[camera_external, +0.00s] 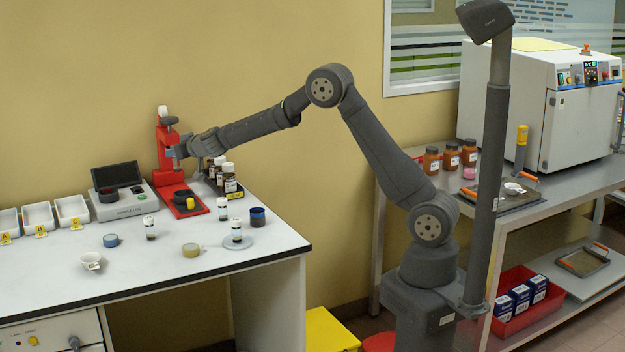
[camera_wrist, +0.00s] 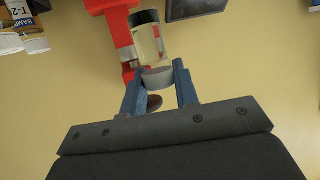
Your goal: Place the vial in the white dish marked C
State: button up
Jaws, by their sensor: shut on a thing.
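My gripper (camera_external: 178,152) is at the red stand at the back of the left bench. In the wrist view, which is upside down, my gripper (camera_wrist: 157,85) has its two blue fingers shut on the grey cap of a clear glass vial (camera_wrist: 147,42). The vial has a pale yellowish content and a dark band at its far end. It is upright in front of the red stand (camera_wrist: 110,22); I cannot tell whether it touches it. Three white dishes stand at the bench's left; the rightmost, C (camera_external: 73,209), has a small yellow label and looks empty.
A grey analyser (camera_external: 125,207) with a dark screen stands between the dishes and the red stand (camera_external: 163,143). Brown bottles (camera_external: 229,180) stand right of it. The front is mostly clear.

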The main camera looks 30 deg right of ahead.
jog(key=s+a+f+n+g+y, duration=0.1)
jog(key=s+a+n+y, duration=0.1)
jog(key=s+a, duration=0.6)
jog(key=s+a+f+n+g+y, duration=0.15)
jog(key=s+a, duration=0.25)
jog(key=a, duration=0.9)
jog(key=n+g+y, duration=0.3)
jog(key=n, duration=0.1)
send_over(92, 264)
jog(key=w, duration=0.4)
jog(key=f, duration=0.2)
jog(key=shift+d+f, duration=0.15)
jog(key=shift+f, duration=1.65)
jog(key=shift+s+f, duration=0.1)
jog(key=shift+f, duration=0.05)
jog(key=shift+f, duration=1.75)
jog(key=shift+f, duration=0.2)
jog(key=o, duration=1.1)
jog(key=shift+c, duration=0.2)
